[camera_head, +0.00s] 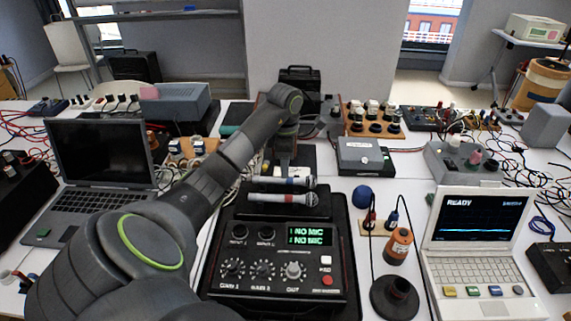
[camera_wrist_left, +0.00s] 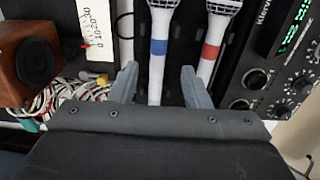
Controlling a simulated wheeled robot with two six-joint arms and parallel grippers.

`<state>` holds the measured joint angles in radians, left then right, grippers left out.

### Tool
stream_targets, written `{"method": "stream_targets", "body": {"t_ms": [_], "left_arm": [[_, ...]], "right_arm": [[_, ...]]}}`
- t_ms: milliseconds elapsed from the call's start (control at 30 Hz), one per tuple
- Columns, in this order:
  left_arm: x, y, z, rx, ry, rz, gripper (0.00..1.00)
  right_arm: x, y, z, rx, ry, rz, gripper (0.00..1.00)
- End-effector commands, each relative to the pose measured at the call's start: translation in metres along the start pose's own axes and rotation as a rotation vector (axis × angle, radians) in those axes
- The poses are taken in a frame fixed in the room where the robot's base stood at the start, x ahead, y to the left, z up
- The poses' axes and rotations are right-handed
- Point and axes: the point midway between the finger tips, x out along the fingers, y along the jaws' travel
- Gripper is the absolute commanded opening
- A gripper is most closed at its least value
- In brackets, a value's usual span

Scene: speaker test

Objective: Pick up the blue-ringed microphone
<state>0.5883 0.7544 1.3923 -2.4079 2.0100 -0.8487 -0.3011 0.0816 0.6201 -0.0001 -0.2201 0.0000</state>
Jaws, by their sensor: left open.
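Two white-handled microphones with silver mesh heads lie side by side on a dark case in the head view. In the left wrist view the blue-ringed microphone (camera_wrist_left: 157,62) lies left of the red-ringed microphone (camera_wrist_left: 209,55), which is nearer the mixer. My left gripper (camera_wrist_left: 160,84) is open, with its fingers on either side of the blue-ringed microphone's handle; I cannot tell whether they touch it. In the head view my left gripper (camera_head: 291,168) is above the microphones, partly hiding the farther one. My right gripper is not in view.
The black mixer (camera_head: 277,270), reading "NO MIC", stands in front of the microphones. A dark laptop (camera_head: 100,160) stands left and a white laptop (camera_head: 478,235) right. A wooden speaker box (camera_wrist_left: 32,62) and coiled wires are left of the gripper in the wrist view. The table is crowded.

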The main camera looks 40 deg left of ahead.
Motion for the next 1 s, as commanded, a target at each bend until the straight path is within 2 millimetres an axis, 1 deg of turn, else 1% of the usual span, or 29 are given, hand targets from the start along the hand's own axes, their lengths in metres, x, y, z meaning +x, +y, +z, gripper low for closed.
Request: {"method": "stream_targets", "body": {"t_ms": [33,267,367,600,700,967,1000], "left_arm": [[0.007,0.000,0.000,0.000,0.000,0.000,0.43],[0.012,0.000,0.000,0.000,0.000,0.000,0.43],[0.021,0.001,0.001,0.000,0.000,0.000,0.43],[0.047,0.003,0.002,0.000,0.000,0.000,0.43],[0.058,0.003,0.002,0.000,0.000,-0.001,0.43],[0.059,0.003,0.002,0.000,0.000,0.000,0.43],[0.059,0.003,0.002,0.000,0.000,0.000,0.42]], "right_arm": [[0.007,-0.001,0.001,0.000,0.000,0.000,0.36],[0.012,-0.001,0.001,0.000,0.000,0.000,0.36],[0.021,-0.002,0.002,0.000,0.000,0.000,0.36],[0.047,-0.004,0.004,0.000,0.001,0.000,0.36],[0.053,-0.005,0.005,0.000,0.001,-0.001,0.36],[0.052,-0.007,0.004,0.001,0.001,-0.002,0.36],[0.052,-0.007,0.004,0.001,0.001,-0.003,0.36]]}}
